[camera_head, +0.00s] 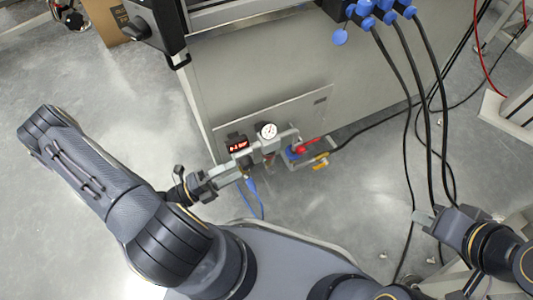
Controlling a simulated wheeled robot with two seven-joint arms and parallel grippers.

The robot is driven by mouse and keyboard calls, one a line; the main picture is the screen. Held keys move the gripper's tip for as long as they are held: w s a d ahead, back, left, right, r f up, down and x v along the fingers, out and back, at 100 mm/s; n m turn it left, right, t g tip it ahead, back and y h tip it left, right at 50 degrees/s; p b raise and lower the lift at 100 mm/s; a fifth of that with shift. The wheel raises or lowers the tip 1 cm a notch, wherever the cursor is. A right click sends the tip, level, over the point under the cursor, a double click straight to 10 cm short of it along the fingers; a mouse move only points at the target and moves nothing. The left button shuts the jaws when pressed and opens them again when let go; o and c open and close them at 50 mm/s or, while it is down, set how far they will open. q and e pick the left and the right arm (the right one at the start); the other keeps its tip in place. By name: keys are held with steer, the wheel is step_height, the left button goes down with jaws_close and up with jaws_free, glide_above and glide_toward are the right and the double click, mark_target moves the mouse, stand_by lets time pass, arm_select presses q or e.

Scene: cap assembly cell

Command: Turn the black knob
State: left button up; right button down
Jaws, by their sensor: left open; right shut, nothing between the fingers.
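A small air unit is mounted low on the grey cabinet, with a round white gauge (268,131) and a red-lit digital display (238,145). My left gripper (238,172) is open, just below and left of the display. Its fingers point right, towards the unit. I cannot make out a black knob at the unit; the fingers and fittings may hide it. A black handle-like part (136,28) sits on the cabinet at the upper left, far from both grippers. My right gripper (424,216) is shut and empty at the lower right, away from the unit.
A red lever (306,145) and a yellow handle (320,160) sit right of the gauge. A blue hose (252,192) hangs below the unit. Black cables with blue connectors (366,10) run down near my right gripper. A cardboard box (104,22) stands upper left.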

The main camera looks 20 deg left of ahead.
mark_target(252, 162)
arm_select(q)
steer(key=b+x, duration=0.2)
steer(key=x, duration=0.4)
steer(key=shift+w+d, duration=0.3)
steer(key=shift+w+d+r, duration=0.1)
steer(key=shift+w+d, duration=0.1)
steer(key=shift+d, duration=0.05)
steer(key=c, duration=1)
steer(key=g+y+p, duration=0.1)
steer(key=p, duration=0.2)
steer(key=o, duration=1)
